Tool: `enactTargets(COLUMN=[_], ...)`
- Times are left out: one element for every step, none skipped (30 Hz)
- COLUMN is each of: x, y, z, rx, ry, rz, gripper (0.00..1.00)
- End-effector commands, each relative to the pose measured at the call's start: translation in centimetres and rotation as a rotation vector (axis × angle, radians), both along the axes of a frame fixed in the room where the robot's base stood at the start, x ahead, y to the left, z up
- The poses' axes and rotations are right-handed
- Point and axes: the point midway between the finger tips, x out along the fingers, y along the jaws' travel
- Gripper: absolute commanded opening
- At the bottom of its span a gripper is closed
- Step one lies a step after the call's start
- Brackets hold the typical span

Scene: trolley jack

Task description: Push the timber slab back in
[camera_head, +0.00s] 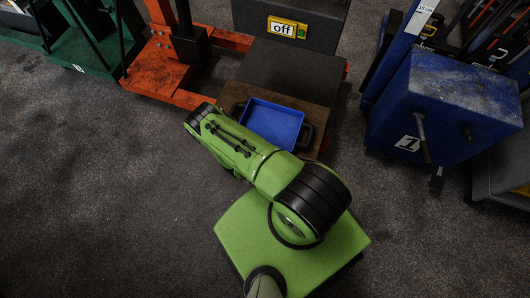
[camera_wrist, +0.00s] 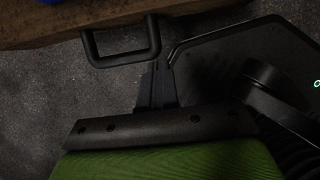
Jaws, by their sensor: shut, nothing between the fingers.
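The timber slab (camera_head: 232,94) is a brown board sticking out from under a dark grey block, with a blue tray (camera_head: 272,123) on it. Black handles stand at its front, one at the right (camera_head: 306,136). In the wrist view, the slab's edge (camera_wrist: 65,28) crosses the top left and a black loop handle (camera_wrist: 122,57) projects from it. My gripper (camera_wrist: 157,67) is shut and empty, its tips close to the handle's lower right corner; I cannot tell whether they touch. In the head view my green arm hides the gripper.
A yellow "off" sign (camera_head: 287,28) is on the unit behind the slab. An orange jack frame (camera_head: 158,72) stands left of it. A blue block marked 1 (camera_head: 440,100) with a lever stands at the right. Carpet at the left front is clear.

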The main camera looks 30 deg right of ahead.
Motion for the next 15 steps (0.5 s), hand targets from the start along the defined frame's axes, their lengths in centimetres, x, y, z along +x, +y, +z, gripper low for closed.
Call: enactTargets(x=[0.2, 0.3, 0.5, 0.6, 0.8, 1.0, 1.1, 1.3, 1.4, 1.6, 1.8, 1.9, 2.1, 2.6, 3.1], y=[-0.3, -0.5, -0.7, -0.9, -1.1, -1.4, -1.6, -1.8, -2.1, -2.2, -2.4, -2.7, -2.9, -3.5, -4.1], z=[-1.0, -1.6, -2.4, -3.1, -3.7, -4.6, -5.2, -5.8, -6.7, -7.3, -7.9, -8.7, -9.3, -9.0, -8.8], rx=[0.0, 0.001, 0.001, 0.001, 0.001, 0.001, 0.001, 0.001, 0.002, 0.002, 0.001, 0.001, 0.001, 0.0, 0.0], ry=[-0.002, -0.002, -0.001, -0.001, -0.002, -0.003, -0.002, -0.002, -0.001, -0.002, -0.002, -0.001, -0.001, -0.003, -0.004], rz=[-0.004, -0.006, -0.007, -0.008, -0.008, -0.009, -0.008, -0.009, -0.009, -0.01, -0.009, -0.009, -0.009, -0.012, -0.012], gripper=[0.0, 0.0, 0.0, 0.0, 0.0, 0.0, 0.0, 0.0, 0.0, 0.0, 0.0, 0.0, 0.0, 0.0, 0.0])
